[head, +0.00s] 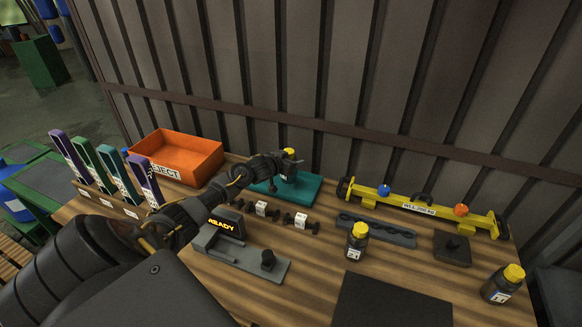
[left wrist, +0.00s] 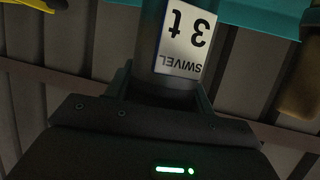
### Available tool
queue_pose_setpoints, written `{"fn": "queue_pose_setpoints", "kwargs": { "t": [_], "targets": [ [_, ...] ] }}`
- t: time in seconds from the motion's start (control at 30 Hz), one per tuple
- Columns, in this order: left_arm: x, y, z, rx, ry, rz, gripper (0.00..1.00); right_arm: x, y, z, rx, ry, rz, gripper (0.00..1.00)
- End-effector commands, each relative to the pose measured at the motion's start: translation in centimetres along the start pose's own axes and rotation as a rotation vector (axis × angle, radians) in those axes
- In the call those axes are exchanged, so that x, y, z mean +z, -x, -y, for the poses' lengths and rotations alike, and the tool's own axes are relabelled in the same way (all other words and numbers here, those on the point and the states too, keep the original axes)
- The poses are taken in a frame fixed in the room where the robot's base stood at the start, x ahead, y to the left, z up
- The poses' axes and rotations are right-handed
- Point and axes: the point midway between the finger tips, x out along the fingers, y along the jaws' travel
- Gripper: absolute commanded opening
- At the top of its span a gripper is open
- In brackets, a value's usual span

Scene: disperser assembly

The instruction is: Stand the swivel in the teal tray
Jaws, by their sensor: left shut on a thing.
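The swivel (head: 289,152) is a dark, upright piece with a yellow top, seen over the teal tray (head: 313,190) in the head view. My left gripper (head: 288,166) is shut on it. In the left wrist view, the grey swivel body (left wrist: 149,42) shows between the fingers, with a white label reading "SWIVEL 3 t" upside down. The teal tray also shows at the top of that view (left wrist: 262,14). The swivel's lower end is hidden, so I cannot tell whether it touches the tray floor. My right gripper is not in view.
An orange reject bin (head: 190,152) stands left of the tray. Labelled shackle-like parts (head: 300,220), a grey fixture reading READY (head: 243,255) and a yellow beam (head: 420,207) are nearby. Two yellow-capped dark pieces (head: 357,241) (head: 503,284) stand at the right. A ribbed wall is behind.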

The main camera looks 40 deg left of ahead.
Motion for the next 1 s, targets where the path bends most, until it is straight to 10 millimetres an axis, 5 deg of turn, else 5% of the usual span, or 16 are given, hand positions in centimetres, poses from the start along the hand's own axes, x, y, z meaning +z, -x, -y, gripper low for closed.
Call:
{"fn": "queue_pose_setpoints", "kwargs": {
  "t": [0.27, 0.63, 0.67, 0.8, 1.0],
  "targets": [
    [2.5, -1.1, 0.2, -0.003, 0.001, -0.002, 0.01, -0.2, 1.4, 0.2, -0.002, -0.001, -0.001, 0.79],
    [3.0, -1.3, 0.1, -0.002, 0.001, -0.003, 0.01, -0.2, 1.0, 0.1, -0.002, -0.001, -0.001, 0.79],
    [3.1, -1.3, 0.1, -0.001, 0.001, 0.002, 0.58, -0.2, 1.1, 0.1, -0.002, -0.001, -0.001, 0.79],
    [3.1, -1.3, 0.1, -0.001, 0.001, 0.002, 0.75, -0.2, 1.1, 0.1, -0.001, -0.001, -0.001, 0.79],
    [3.1, -1.3, 0.1, -0.001, 0.001, 0.002, 0.75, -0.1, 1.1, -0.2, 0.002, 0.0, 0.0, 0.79]
  ]
}}
